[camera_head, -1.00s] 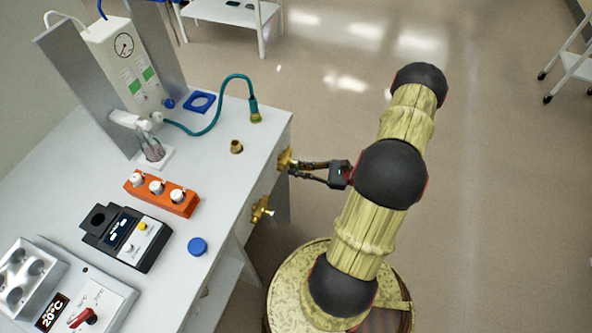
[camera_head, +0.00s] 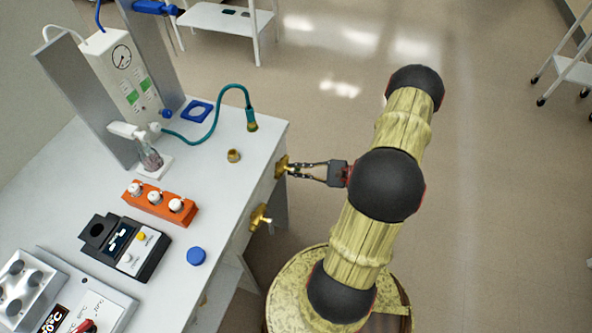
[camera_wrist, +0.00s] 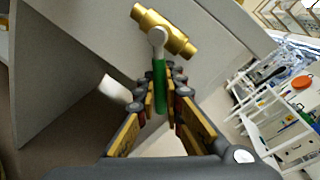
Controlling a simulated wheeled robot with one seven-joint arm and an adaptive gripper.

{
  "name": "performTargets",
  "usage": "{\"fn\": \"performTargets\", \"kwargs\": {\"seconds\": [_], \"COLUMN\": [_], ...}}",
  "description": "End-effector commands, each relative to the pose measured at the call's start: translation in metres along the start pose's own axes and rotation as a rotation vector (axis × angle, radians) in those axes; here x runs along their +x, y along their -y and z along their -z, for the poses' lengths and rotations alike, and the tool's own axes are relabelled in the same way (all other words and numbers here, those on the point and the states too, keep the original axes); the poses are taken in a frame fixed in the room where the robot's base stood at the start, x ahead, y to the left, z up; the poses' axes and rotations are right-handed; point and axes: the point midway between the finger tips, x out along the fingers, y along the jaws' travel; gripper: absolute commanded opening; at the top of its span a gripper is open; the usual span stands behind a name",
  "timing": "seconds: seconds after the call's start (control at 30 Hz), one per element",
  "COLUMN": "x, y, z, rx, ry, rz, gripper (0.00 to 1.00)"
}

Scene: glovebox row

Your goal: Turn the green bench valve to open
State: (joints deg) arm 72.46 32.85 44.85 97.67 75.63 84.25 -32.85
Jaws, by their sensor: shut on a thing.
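The green bench valve shows in the wrist view as a green lever handle (camera_wrist: 159,88) on a brass valve body (camera_wrist: 163,28). Its brass body (camera_head: 282,167) also shows on the bench's right side in the head view. My gripper (camera_wrist: 162,90) is shut on the green handle, with one finger on each side of it. In the head view my gripper (camera_head: 296,170) reaches the valve from the right, and the handle is hidden between the fingers.
A second brass valve (camera_head: 259,217) is on the same bench side, nearer me. The bench top (camera_head: 215,215) holds a teal hose (camera_head: 215,122), a brass fitting (camera_head: 234,156), an orange block (camera_head: 160,203) and a blue cap (camera_head: 196,256).

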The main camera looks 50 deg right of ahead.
Motion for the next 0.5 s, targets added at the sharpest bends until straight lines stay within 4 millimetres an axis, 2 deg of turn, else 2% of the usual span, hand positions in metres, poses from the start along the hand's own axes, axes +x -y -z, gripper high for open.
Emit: {"fn": "performTargets", "kwargs": {"seconds": [0.27,0.3,0.5], "x": [-0.0002,-0.0002,-0.0001], "y": [-0.0007,-0.0007,-0.0005], "z": [0.0004,0.0004,0.0002], "rx": [0.001,0.001,0.001], "ry": [-0.001,-0.001,-0.001], "rz": [-0.001,-0.001,0.000], "gripper": [0.00,0.10,0.22]}}
